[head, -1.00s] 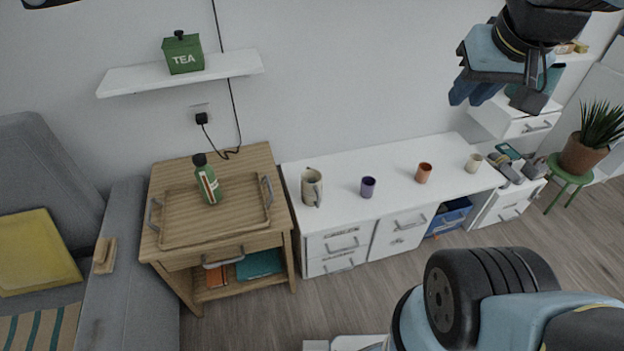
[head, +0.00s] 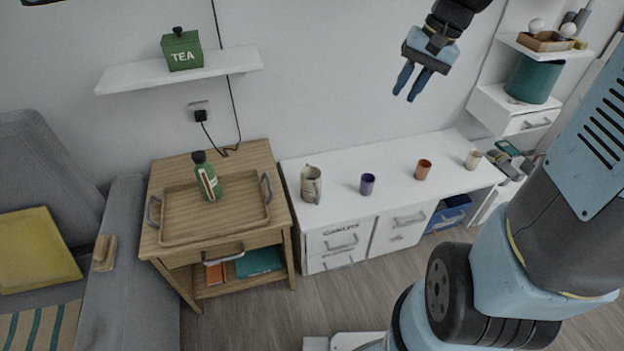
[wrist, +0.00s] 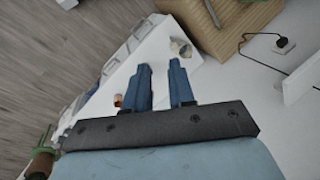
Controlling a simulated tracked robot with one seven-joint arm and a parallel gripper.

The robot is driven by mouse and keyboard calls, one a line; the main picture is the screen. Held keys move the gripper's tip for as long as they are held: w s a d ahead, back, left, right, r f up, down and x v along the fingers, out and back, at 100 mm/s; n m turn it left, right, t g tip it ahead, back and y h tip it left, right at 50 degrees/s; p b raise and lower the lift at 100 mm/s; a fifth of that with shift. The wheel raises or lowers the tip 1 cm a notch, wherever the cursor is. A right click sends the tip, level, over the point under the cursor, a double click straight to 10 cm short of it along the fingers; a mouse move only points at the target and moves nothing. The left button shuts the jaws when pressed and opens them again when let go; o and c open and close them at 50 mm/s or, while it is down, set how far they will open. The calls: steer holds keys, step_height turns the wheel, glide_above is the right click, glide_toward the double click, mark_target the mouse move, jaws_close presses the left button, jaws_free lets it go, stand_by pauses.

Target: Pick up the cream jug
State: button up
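The cream jug (head: 309,186), beige with a grey handle, stands upright near the left end of the white desk (head: 340,217). It also shows in the wrist view (wrist: 184,50), just beyond the fingertips and slightly right. My gripper (head: 405,95) hangs in the air above and behind the desk in the head view, to the right of the jug and well apart from it. Its two blue fingers are apart with nothing between them, as the wrist view (wrist: 160,66) also shows.
A purple cup (head: 367,185), an orange cup (head: 423,170) and a small cream cup (head: 473,160) stand right of the jug. A wooden cart (head: 215,235) with a tray and green bottle (head: 206,177) stands left. A wall shelf (head: 180,70) holds a tea tin.

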steer(key=w+a+f+m+g+y, duration=0.1)
steer(key=w+f+m+y, duration=0.15)
steer(key=w+f, duration=0.45)
steer(key=w+f+m+g+y, duration=0.1)
steer(key=w+f+m+y, duration=0.2)
steer(key=f, duration=0.8)
steer(key=w+a+f+m+g+y, duration=0.1)
steer(key=w+f+y, duration=0.2)
steer(key=w+f, duration=0.45)
steer(key=m+t+y, duration=0.6)
steer(key=m+t, duration=0.1)
steer(key=m, duration=0.5)
glide_toward(317, 202)
steer(key=shift+n+h, duration=0.25)
steer(key=x, duration=1)
steer(key=shift+w+f, duration=0.2)
steer(key=shift+w, duration=0.1)
steer(key=shift+d, duration=0.1)
steer(key=shift+c, duration=0.3)
jaws_close()
